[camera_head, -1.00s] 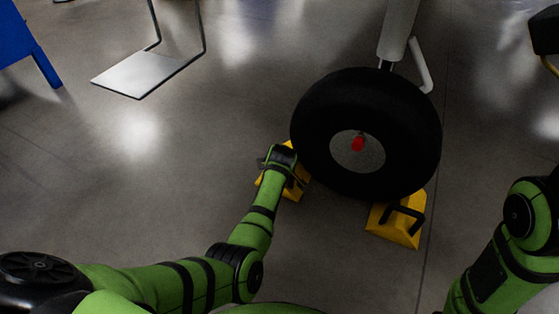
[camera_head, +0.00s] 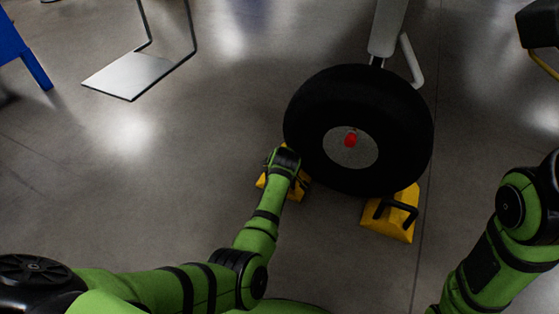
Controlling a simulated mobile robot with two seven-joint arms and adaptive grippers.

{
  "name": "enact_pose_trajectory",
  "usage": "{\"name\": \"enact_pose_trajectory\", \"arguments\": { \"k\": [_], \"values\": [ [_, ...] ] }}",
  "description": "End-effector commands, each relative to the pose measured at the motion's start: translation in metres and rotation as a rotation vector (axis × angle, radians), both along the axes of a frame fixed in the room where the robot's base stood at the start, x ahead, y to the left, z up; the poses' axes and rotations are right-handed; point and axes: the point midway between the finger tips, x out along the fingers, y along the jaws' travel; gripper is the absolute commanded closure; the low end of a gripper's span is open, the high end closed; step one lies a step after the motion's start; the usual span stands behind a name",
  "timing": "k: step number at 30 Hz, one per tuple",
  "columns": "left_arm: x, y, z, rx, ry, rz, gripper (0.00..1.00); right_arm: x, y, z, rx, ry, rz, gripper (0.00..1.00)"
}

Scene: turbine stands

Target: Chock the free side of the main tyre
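The black main tyre (camera_head: 305,107) stands upright on the floor under a white strut, with a grey hub and a red cap. One yellow chock (camera_head: 399,222) with a black handle sits at the tyre's lower right side. A second yellow chock (camera_head: 296,193) is at the tyre's lower left, mostly hidden behind my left gripper (camera_head: 285,163). My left gripper is over this chock; its fingers are hidden by the wrist, so I cannot tell whether they hold it. It is also unclear whether this chock touches the tyre. My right gripper is out of view; only my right arm shows.
A metal stand with a flat plate (camera_head: 131,76) is at the upper left. A blue leg (camera_head: 35,67) is at the left edge. A dark object (camera_head: 538,24) with a yellow bar is at the upper right. The grey floor left of the tyre is clear.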

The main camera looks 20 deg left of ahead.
Motion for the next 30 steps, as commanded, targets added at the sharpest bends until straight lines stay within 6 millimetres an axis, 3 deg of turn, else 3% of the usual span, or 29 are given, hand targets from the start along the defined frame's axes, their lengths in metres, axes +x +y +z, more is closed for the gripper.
{"name": "enact_pose_trajectory", "arguments": {
  "k": [9, 10, 11, 12, 18, 19, 21, 23, 30],
  "values": [
    [0.002, -0.0035, 0.0038, 0.0, -0.013, 0.0, 1.0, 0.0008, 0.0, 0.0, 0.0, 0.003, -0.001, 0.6],
    [0.0021, -0.0034, 0.0038, 0.0, -0.013, 0.0, 0.59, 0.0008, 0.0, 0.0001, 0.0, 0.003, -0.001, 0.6],
    [0.0019, -0.0034, 0.0037, 0.0, -0.012, 0.0, 0.47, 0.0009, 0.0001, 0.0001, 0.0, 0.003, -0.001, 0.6],
    [0.0018, -0.0033, 0.0035, 0.0, -0.012, 0.0, 0.44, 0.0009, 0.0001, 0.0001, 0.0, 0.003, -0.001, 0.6],
    [0.0007, -0.0033, 0.0018, 0.0, -0.008, 0.0, 0.44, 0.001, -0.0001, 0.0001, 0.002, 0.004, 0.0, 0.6],
    [-0.002, -0.0033, -0.0025, -0.001, 0.003, 0.0, 0.4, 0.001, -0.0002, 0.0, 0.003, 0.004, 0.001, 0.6],
    [-0.0019, -0.0033, -0.0024, -0.001, 0.003, 0.0, 0.21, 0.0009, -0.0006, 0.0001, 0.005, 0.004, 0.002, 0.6],
    [-0.0015, -0.0032, -0.0019, -0.002, 0.001, 0.0, 0.12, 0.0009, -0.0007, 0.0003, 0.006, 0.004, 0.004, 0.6],
    [-0.0008, -0.0031, -0.0006, 0.0, -0.002, 0.0, 0.12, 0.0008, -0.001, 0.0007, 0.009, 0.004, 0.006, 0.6]
  ]
}}
